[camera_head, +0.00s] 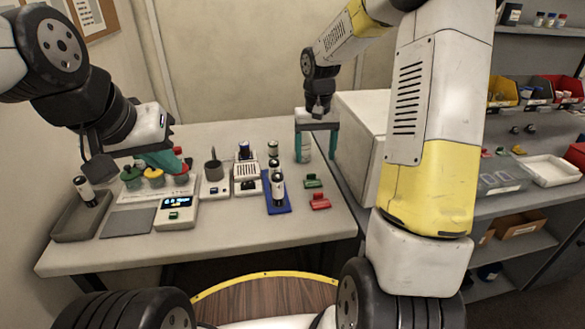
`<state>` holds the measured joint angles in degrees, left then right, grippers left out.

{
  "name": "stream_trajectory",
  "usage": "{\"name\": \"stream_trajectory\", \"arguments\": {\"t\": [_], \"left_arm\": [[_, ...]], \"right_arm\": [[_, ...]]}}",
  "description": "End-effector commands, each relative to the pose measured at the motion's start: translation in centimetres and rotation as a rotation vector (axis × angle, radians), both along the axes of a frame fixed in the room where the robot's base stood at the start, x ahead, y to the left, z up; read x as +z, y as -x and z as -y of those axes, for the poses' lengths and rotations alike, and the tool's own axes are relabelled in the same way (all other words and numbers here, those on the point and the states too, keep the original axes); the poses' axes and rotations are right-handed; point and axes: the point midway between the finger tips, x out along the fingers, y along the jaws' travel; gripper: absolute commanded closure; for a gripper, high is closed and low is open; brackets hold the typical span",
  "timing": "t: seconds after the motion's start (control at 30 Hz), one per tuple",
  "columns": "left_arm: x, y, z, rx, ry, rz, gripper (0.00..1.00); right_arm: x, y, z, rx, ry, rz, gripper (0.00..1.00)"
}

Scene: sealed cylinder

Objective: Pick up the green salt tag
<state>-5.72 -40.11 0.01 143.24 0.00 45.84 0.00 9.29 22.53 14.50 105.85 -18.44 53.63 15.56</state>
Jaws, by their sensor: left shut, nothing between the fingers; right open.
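A small green tag (313,183) lies on the table, just behind a red tag (320,201). Another small green piece (173,215) sits on the white device with a lit display (178,203); I cannot read any wording on either one. My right gripper (316,158) points down with its teal fingers apart, above and behind the green tag on the table, not touching it. A pale cylinder (305,148) stands beside or behind its left finger. My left gripper (184,168) is shut and empty near the colored-topped containers at the left.
A blue rack (279,206) with dark-and-white cylinders stands left of the tags. A grey tray (68,226) holds a cylinder at the far left. A white box (360,125) stands right of my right gripper. Shelves with bins (502,90) are at the right. The table front is clear.

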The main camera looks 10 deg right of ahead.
Motion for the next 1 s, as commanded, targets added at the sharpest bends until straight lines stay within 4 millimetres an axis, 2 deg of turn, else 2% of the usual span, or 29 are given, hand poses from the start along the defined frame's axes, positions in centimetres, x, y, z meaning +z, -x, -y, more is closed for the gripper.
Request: {"name": "stream_trajectory", "arguments": {"t": [0.37, 0.7, 0.97, 1.0], "left_arm": [[0.0, 0.0, 0.0, 0.000, 0.000, 0.000, 1.00], [0.0, 0.0, 0.0, 0.000, 0.000, 0.000, 1.00], [0.0, 0.0, 0.0, 0.000, 0.000, 0.000, 1.00], [0.0, 0.0, 0.0, 0.000, 0.000, 0.000, 1.00]], "right_arm": [[-4.0, -0.4, 0.0, -0.003, -0.001, -0.016, 0.25], [-8.4, -0.4, 0.1, -0.003, -0.001, -0.015, 0.25], [-8.7, -0.4, 0.1, -0.003, -0.001, -0.013, 0.25], [-8.7, -0.4, 0.1, -0.003, -0.001, -0.013, 0.31]]}}
